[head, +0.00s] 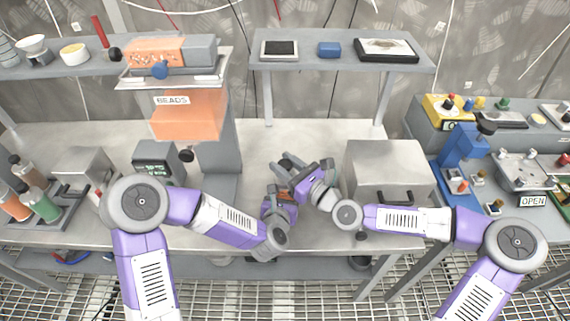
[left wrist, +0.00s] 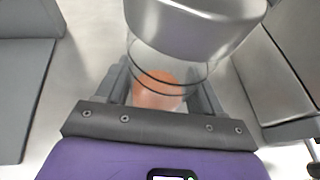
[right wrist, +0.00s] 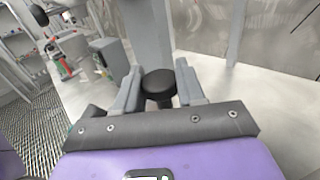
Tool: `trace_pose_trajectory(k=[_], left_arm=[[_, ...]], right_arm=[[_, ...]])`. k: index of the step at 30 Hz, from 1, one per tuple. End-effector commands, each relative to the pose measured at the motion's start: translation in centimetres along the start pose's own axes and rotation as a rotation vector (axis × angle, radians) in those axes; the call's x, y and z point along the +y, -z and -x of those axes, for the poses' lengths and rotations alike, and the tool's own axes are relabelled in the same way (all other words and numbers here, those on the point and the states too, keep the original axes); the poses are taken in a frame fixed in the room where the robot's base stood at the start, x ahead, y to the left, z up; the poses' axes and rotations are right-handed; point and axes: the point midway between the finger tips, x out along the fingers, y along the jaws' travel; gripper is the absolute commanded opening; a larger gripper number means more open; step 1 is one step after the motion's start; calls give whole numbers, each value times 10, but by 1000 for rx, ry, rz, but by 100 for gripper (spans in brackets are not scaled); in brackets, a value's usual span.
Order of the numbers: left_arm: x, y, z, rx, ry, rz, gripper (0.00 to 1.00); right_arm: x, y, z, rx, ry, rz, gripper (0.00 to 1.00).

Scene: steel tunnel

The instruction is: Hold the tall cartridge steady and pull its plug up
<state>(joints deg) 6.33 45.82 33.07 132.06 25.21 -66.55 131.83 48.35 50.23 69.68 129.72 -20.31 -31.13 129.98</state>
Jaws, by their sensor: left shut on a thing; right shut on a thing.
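The tall cartridge shows in the left wrist view as a clear round tube (left wrist: 157,92) with orange contents and dark rings around it. My left gripper (left wrist: 160,88) is shut on it from both sides. In the head view my left gripper (head: 277,197) is low at the bench's middle. My right gripper (head: 284,168) is just above it, largely hiding the cartridge. In the right wrist view my right gripper (right wrist: 158,90) is shut on the plug's black round knob (right wrist: 158,82). A large grey cylinder (left wrist: 195,30) covers the tube's top in the left wrist view; the plug's seat is hidden.
An orange hopper marked BEADS (head: 187,115) stands on a grey post left of the grippers. A grey box with a handle (head: 388,170) stands close on the right. A raised shelf (head: 340,60) spans behind. Some bench top (head: 262,145) is clear behind the grippers.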

Motion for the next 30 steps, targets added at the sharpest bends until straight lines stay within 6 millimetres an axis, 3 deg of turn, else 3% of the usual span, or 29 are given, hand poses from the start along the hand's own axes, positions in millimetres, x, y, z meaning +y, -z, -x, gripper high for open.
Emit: trace_pose_trajectory(k=[10,11,15,25,30], left_arm=[[0,0,0,-1,0,2,31],[0,0,0,-1,0,2,31],[0,0,0,-1,1,2,31],[0,0,0,-1,1,1,31],[0,0,0,-1,1,1,31]], right_arm=[[0,4,0,4,1,-2,0],[0,4,0,4,1,-1,42],[0,4,0,3,0,-1,63],[0,3,2,2,0,-1,63],[-1,4,17,3,2,-2,63]])
